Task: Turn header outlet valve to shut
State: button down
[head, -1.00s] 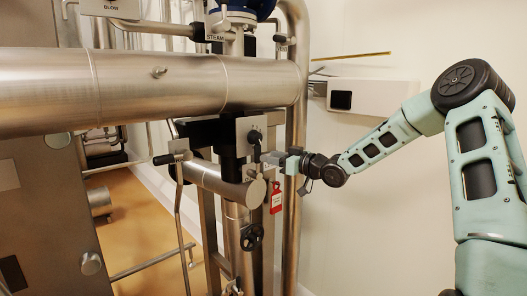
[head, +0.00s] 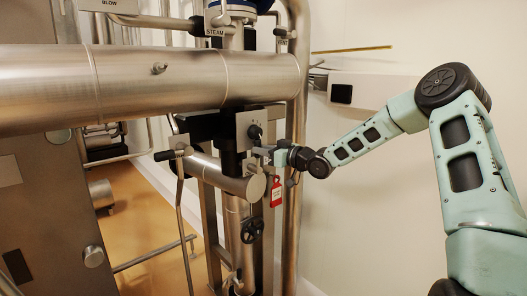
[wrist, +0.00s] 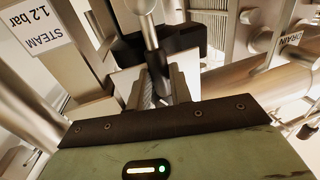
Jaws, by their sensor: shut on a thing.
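The valve's square pale plate (head: 243,122) sits under the big horizontal pipe in the head view. A small dark lever (head: 254,131) on its front points down and slightly right. My gripper (head: 261,152) reaches in from the right and is shut on the lever's lower end. In the wrist view, the lever's rod (wrist: 151,36) runs down from a rounded metal pivot, and its dark grip enters between the two fingers of my gripper (wrist: 162,75). The fingers partly hide the grip. Lettering on the plate is too small to read.
A red tag (head: 276,191) hangs just below my gripper. A capped pipe stub (head: 234,182) and a black-handled lever (head: 172,154) are at lower left. The large pipe (head: 150,88) passes above. A wall box (head: 372,92) is behind my arm; the right side is mostly open wall.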

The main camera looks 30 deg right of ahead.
jog(key=s+a+f+n+g+h+b, duration=0.1)
jog(key=a+f+n+h+b, duration=0.4)
jog(key=n+b, duration=1.1)
jog(key=a+f+b, duration=0.3)
jog(key=b, duration=1)
jog(key=shift+s+f, duration=0.3)
jog(key=shift+s, duration=0.05)
jog(key=shift+f+n, duration=0.2)
jog(key=shift+n, duration=0.1)
jog(key=c, duration=1.3)
grip_release()
jog(key=shift+o, duration=0.2)
jog(key=shift+a+r, duration=0.1)
jog(key=shift+r, duration=0.2)
